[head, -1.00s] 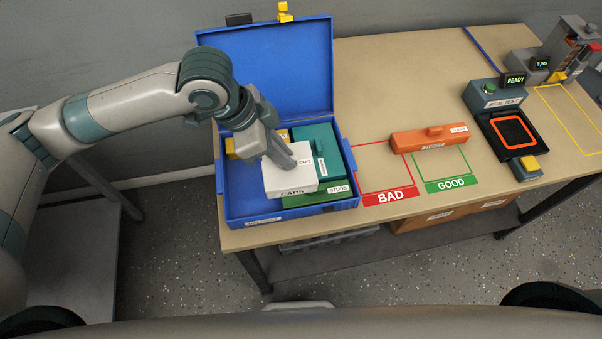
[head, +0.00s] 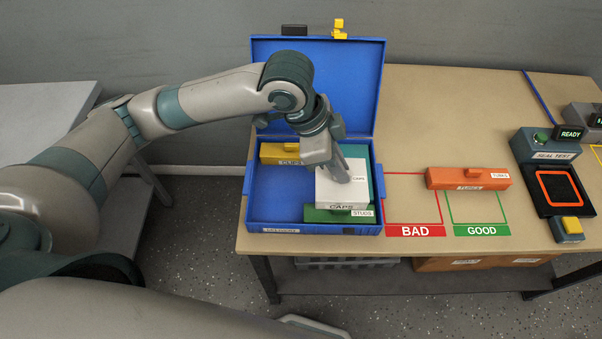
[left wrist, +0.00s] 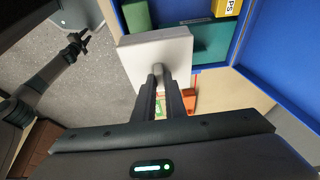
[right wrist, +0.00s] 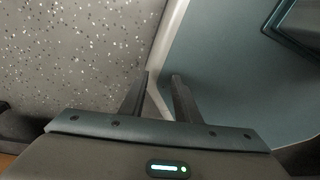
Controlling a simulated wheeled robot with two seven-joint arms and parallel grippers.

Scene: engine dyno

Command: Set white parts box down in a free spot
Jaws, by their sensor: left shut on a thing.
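The white parts box (head: 340,195), labelled CAPS, is in my left gripper (head: 342,170), which is shut on its top handle. The box is over the right part of the open blue case (head: 275,215); a gap below it is hard to judge. It partly hides a green STUDS box (head: 325,215) and a teal box (head: 357,152). In the left wrist view the white box (left wrist: 150,55) hangs at the fingertips (left wrist: 160,78).
A yellow CLIPS box (head: 283,153) sits at the case's back left; the case's left floor is bare. An orange TURKS box (head: 467,179) overlaps the back of the green GOOD outline (head: 482,230). The seal tester (head: 545,155) stands farther right.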

